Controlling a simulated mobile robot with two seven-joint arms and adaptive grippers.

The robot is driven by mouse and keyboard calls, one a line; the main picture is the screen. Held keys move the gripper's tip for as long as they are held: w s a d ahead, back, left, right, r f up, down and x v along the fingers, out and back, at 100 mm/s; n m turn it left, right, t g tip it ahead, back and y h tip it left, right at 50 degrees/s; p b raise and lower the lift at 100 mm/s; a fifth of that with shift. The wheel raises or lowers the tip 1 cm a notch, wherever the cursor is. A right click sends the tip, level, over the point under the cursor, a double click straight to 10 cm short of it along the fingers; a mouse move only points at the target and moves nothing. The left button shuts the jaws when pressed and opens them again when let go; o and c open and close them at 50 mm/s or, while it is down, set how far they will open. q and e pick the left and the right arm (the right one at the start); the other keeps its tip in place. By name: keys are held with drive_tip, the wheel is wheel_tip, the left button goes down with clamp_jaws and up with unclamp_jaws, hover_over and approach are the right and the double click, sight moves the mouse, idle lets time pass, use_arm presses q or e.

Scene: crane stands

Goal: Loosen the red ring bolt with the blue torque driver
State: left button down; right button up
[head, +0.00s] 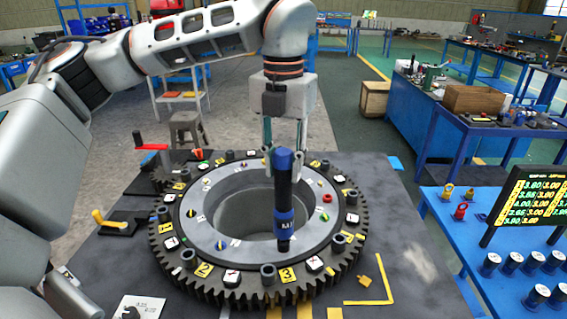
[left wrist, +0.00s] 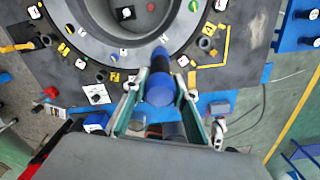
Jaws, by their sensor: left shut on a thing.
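My left gripper (head: 284,172) points down over the large gear ring (head: 160,248) and is shut on the blue torque driver (head: 284,215). The driver is upright, with a blue cap, black shaft and blue lower collar. Its lower end appears in front of the ring's near inner rim; I cannot tell whether it touches. In the left wrist view the driver's blue cap (left wrist: 160,90) sits between the fingers. A red ring-shaped bolt (head: 327,198) is on the grey flange, right of the driver. My right gripper is out of view.
Numbered yellow and white tags and dark sockets circle the ring. A blue side table (head: 430,200) at right holds a red eye bolt (head: 461,211), a yellow one (head: 447,190), several dark cylinders and a display (head: 528,205). A yellow-handled tool (head: 110,222) lies at left.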

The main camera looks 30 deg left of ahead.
sight(284, 152)
use_arm(q)
drive_tip(key=shift+s+f, duration=0.1)
drive_tip(key=shift+f, duration=0.05)
idle(1.1)
drive_tip(key=shift+r+p, duration=0.75)
drive_tip(key=shift+p, duration=0.1)
drive_tip(key=shift+r+p, duration=0.65)
drive_tip(key=shift+r, duration=1.45)
